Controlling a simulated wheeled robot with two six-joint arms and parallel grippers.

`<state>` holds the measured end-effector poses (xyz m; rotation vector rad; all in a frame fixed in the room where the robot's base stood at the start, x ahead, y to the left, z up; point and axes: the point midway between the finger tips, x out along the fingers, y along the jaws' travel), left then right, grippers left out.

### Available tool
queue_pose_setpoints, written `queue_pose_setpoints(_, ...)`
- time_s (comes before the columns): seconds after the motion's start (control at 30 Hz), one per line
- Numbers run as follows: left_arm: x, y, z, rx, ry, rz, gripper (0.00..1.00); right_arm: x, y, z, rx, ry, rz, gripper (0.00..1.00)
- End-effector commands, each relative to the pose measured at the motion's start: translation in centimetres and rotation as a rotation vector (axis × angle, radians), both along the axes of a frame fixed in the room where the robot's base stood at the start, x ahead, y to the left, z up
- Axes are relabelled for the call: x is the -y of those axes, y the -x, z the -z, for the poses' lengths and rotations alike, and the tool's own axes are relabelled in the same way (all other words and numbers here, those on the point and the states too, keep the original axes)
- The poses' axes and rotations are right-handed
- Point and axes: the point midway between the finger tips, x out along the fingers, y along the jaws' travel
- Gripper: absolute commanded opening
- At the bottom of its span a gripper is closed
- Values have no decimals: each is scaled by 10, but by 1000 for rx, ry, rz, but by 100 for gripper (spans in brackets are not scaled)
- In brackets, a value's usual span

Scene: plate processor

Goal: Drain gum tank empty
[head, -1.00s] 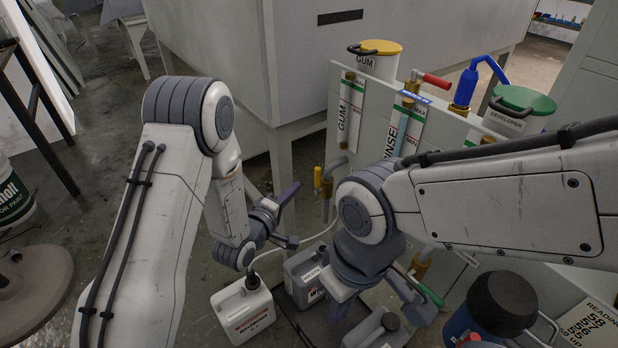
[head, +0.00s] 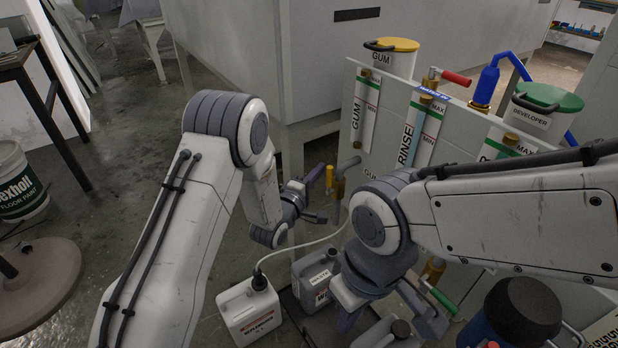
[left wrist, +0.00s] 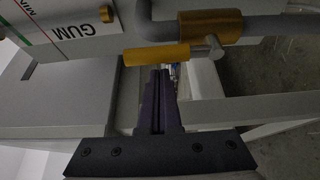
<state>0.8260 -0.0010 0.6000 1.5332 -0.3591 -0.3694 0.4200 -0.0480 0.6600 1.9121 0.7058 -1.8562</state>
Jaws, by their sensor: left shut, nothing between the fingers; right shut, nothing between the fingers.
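The white gum tank (head: 393,62) with a yellow lid stands behind the panel at the top of the head view. The gum gauge (head: 366,112) is on the panel below it. A brass drain valve with a yellow handle (head: 331,175) sits low at the panel's left end; the handle (left wrist: 157,54) lies crosswise in the left wrist view. My left gripper (head: 317,176) is shut and empty; its purple fingertips (left wrist: 160,74) are just short of the handle, with no clear contact. My right gripper (head: 350,316) is shut and empty, low over the jugs, partly hidden by its arm.
A white jug (head: 248,316) with a thin hose stands on the floor, with grey jugs (head: 318,275) to its right. Right of the gum gauge are the rinse gauge (head: 420,130), a red-handled valve (head: 455,78) and the green-lidded developer tank (head: 540,112). Open floor lies left.

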Motion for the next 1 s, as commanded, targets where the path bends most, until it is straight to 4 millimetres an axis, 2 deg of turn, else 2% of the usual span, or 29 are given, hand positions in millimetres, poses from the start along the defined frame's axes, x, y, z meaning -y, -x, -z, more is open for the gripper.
queue_pose_setpoints(0.1,6,12,1,0,-1,1,0,0,0,5,0,0,0,0)
queue_pose_setpoints(0.23,8,19,-1,3,-1,0,0,0,0,6,0,0,0,0)
queue_pose_setpoints(1.0,15,30,-1,3,-1,1,0,0,0,5,0,0,0,0)
